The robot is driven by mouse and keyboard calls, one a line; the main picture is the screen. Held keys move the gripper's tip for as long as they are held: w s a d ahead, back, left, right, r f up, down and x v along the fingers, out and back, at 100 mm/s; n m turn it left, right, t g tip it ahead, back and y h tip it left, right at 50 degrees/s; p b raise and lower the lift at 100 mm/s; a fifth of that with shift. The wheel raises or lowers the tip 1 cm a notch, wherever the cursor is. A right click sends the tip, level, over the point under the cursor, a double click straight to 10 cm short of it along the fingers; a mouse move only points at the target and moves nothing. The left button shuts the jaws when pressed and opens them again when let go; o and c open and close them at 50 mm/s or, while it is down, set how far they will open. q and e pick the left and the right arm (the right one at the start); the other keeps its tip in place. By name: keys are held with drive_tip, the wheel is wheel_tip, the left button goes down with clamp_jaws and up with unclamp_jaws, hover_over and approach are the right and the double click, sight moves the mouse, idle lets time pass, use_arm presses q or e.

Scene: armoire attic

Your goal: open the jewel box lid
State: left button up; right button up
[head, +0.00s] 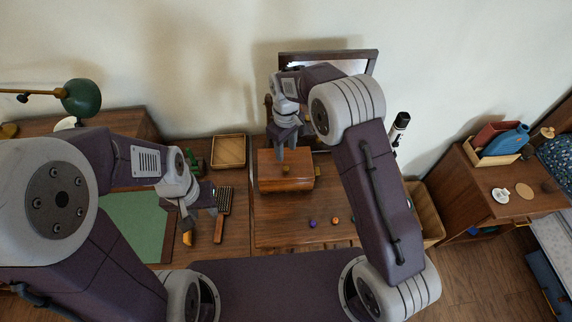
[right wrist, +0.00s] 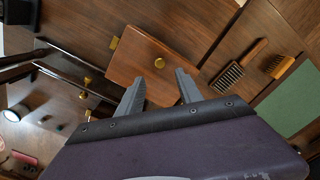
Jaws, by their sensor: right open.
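The jewel box (head: 298,183) is a reddish-brown wooden box on the desk at the back centre. Its lid looks shut and carries a small brass knob; the box also shows in the right wrist view (right wrist: 140,78), with the knob (right wrist: 159,63) on top. My right gripper (head: 291,155) is over the back part of the box in the head view. In the right wrist view its two fingers (right wrist: 161,75) are apart and empty, pointing at the box on either side of the knob; contact cannot be told. My left gripper (head: 202,213) hangs over the desk left of the box, its fingers unclear.
A green mat (head: 135,222) lies further left.

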sight(286, 168)
wheel_tip(286, 168, down, 9)
drive_tip(key=shift+d+r+p, duration=0.1)
drive_tip(key=shift+p, duration=0.55)
clamp_jaws()
idle(1.1)
